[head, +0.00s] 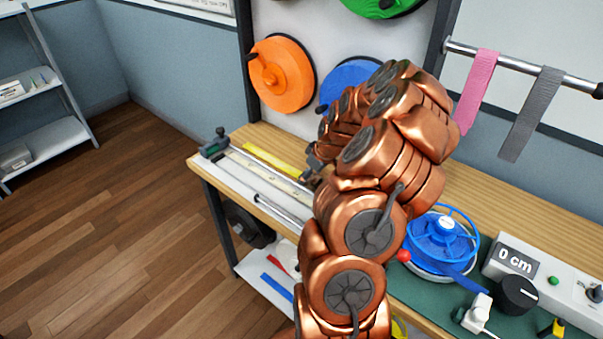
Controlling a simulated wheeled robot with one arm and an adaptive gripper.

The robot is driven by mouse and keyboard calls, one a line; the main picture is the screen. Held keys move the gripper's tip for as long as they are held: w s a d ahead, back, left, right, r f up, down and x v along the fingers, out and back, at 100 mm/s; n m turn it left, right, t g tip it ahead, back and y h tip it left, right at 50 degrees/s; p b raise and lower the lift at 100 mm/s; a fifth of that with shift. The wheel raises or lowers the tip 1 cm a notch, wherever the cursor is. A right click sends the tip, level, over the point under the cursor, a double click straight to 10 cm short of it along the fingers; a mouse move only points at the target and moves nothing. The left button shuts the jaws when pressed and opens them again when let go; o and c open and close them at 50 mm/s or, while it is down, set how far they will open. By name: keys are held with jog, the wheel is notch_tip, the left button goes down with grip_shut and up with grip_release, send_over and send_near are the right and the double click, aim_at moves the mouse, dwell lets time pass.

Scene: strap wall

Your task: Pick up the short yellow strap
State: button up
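A flat yellow strap (272,159) lies on the wooden workbench, beside a long metal rail, left of my arm. Its right end runs close to my gripper. My gripper (312,168) shows only as a small dark part at the left edge of my copper arm. Most of it is hidden behind the arm. I cannot tell whether its fingers are open or shut, or whether they touch the strap.
An orange reel (287,80) and a blue reel (350,80) hang on the wall behind the bench. A pink strap (477,88) and a grey strap (531,115) hang from a bar. A blue spool (441,238) and a "0 cm" control box (517,261) stand at right.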

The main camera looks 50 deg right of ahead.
jog(key=shift+c, duration=0.4)
jog(key=c, duration=1.3)
jog(key=shift+o, duration=0.2)
jog(key=shift+r, duration=0.2)
